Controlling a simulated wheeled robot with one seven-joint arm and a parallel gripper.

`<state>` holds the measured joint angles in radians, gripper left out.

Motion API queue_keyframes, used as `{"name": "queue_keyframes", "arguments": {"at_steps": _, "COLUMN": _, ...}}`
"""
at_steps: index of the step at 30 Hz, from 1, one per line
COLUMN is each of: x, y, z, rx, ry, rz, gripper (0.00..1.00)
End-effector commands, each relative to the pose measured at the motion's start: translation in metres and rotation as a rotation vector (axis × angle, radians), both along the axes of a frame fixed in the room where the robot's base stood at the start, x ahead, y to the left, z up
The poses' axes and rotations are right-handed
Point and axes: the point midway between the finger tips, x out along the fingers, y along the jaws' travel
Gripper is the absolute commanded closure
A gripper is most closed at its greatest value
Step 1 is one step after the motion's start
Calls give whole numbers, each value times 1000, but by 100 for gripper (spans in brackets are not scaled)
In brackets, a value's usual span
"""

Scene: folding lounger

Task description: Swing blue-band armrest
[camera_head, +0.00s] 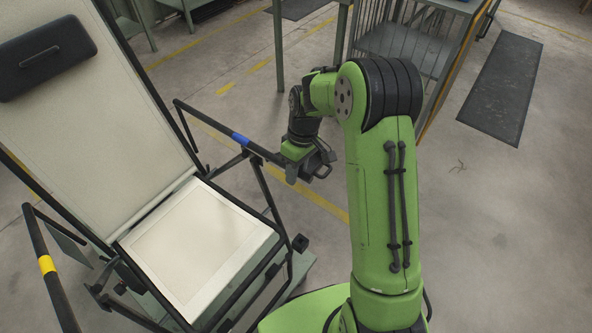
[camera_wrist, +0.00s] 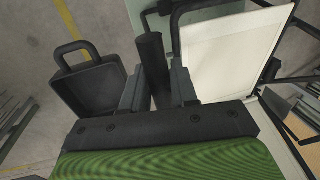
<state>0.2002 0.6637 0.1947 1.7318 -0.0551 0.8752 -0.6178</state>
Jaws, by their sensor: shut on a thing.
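The folding lounger has a cream seat (camera_head: 200,245) and a cream backrest (camera_head: 95,130) leaning back on a black frame. The blue-band armrest (camera_head: 210,122) is a black bar along the lounger's right side, with a blue band (camera_head: 240,139) near its middle. My gripper (camera_head: 286,163) is at the bar's near right end. In the wrist view, my gripper (camera_wrist: 157,90) has one finger on each side of the black armrest bar (camera_wrist: 151,60) and is shut on it. The blue band does not show there. The fingertips are partly hidden in the head view.
The other armrest, with a yellow band (camera_head: 47,264), is at the lower left. A black headrest pad (camera_head: 45,58) sits on the backrest. A grey-green wire cart (camera_head: 410,45) stands behind my arm. A dark floor mat (camera_head: 503,85) lies right of it.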

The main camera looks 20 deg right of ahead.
Motion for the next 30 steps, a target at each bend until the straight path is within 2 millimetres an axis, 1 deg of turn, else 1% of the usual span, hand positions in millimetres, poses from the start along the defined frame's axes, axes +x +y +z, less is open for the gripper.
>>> {"name": "queue_keyframes", "arguments": {"at_steps": 7, "x": 0, "y": 0, "z": 2, "rx": -1, "ry": 1, "rz": 0, "gripper": 100}}
{"name": "queue_keyframes", "arguments": {"at_steps": 10, "x": 1, "y": 0, "z": 11, "rx": -8, "ry": 11, "rz": 1, "gripper": 100}}
{"name": "queue_keyframes", "arguments": {"at_steps": 21, "x": 8, "y": 5, "z": 78, "rx": -79, "ry": 106, "rz": 2, "gripper": 100}}
{"name": "queue_keyframes", "arguments": {"at_steps": 27, "x": 11, "y": 7, "z": 112, "rx": -119, "ry": 160, "rz": 2, "gripper": 100}}
{"name": "queue_keyframes", "arguments": {"at_steps": 30, "x": 13, "y": 8, "z": 125, "rx": -135, "ry": 181, "rz": 1, "gripper": 100}}
